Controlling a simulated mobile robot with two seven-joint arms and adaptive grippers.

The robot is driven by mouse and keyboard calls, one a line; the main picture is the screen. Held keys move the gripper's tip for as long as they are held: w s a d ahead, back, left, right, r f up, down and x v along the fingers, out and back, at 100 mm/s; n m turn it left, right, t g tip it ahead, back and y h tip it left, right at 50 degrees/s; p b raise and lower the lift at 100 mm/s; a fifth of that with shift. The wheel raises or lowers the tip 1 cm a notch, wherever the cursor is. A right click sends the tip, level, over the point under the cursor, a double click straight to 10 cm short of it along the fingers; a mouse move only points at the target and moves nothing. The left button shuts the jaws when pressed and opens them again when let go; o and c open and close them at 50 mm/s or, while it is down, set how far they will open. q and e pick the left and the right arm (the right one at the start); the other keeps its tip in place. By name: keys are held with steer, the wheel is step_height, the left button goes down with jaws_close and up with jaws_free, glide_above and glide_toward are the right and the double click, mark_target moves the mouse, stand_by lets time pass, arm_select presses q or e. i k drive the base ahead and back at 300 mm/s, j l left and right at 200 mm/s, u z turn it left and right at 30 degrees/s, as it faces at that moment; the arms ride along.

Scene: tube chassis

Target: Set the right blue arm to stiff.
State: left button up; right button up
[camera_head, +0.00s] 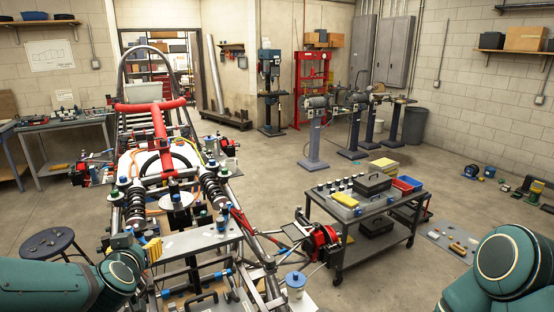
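The tube chassis (160,130) stands at the left, with a red bar across its hoop and two black coil dampers. Several small blue parts show at its near end. One blue part (220,222) is by the right damper (213,190). I cannot tell which is the right blue arm, or how it is set. My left arm comes in from the lower left and covers part of the near left side. My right arm is at the lower right, apart from the chassis.
A dark cart (345,215) with tools, a black case and red and blue bins stands right of the chassis. A round stool (47,243) is at the left. A red wheel hub (326,242) sticks out toward the cart. Open floor lies beyond the cart.

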mark_target(137, 232)
steer(key=k+l, duration=0.25)
steer(key=k, duration=0.2)
steer(key=k+l, duration=0.25)
steer(key=k, duration=0.2)
